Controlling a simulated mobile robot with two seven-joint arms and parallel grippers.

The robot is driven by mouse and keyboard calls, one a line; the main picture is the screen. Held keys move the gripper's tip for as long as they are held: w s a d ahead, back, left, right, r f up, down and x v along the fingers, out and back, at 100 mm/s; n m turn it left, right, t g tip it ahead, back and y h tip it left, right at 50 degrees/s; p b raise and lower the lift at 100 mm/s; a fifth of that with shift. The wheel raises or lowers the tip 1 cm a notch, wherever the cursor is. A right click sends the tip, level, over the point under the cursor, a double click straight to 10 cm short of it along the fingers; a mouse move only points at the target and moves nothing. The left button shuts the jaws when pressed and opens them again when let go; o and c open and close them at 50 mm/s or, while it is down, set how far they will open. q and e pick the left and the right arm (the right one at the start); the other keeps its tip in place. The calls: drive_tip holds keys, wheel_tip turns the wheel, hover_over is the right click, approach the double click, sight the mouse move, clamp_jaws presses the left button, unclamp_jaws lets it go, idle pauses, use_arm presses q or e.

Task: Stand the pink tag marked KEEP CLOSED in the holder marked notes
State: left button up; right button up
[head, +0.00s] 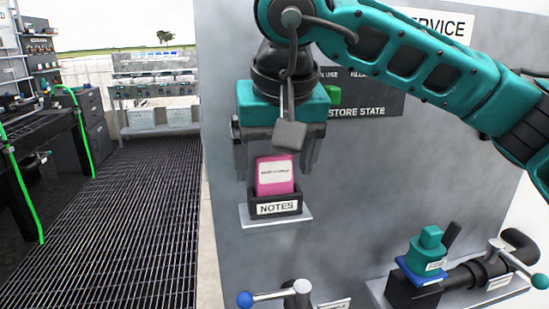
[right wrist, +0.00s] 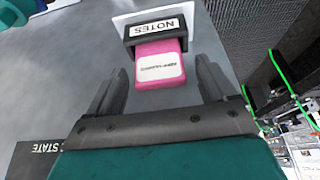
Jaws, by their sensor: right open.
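The pink tag (head: 274,176) stands upright in the black holder marked NOTES (head: 278,208); its white label is too small to read surely. In the right wrist view the tag (right wrist: 160,68) has its lower end inside the holder (right wrist: 155,31). My right gripper (head: 278,162) is above the holder, with its fingers apart on either side of the tag's upper part. In the right wrist view clear gaps show between the tag and both fingers of the gripper (right wrist: 165,88). My left gripper is not in view.
The holder sits on a small pale shelf (head: 277,217) on a grey panel (head: 350,190). A dark STORE STATE board (head: 370,98) is behind my right arm. Below are a blue-knobbed valve handle (head: 246,299) and a teal valve block (head: 430,242) on pipework. Grating floor (head: 125,225) lies left.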

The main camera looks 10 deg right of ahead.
use_arm(q)
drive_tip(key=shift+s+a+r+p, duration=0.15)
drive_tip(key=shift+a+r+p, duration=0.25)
drive_tip(key=shift+p, duration=0.45)
use_arm(e)
drive_tip(key=v, duration=1.2)
drive_tip(key=shift+s+r, duration=0.2)
drive_tip(key=shift+r, duration=0.15)
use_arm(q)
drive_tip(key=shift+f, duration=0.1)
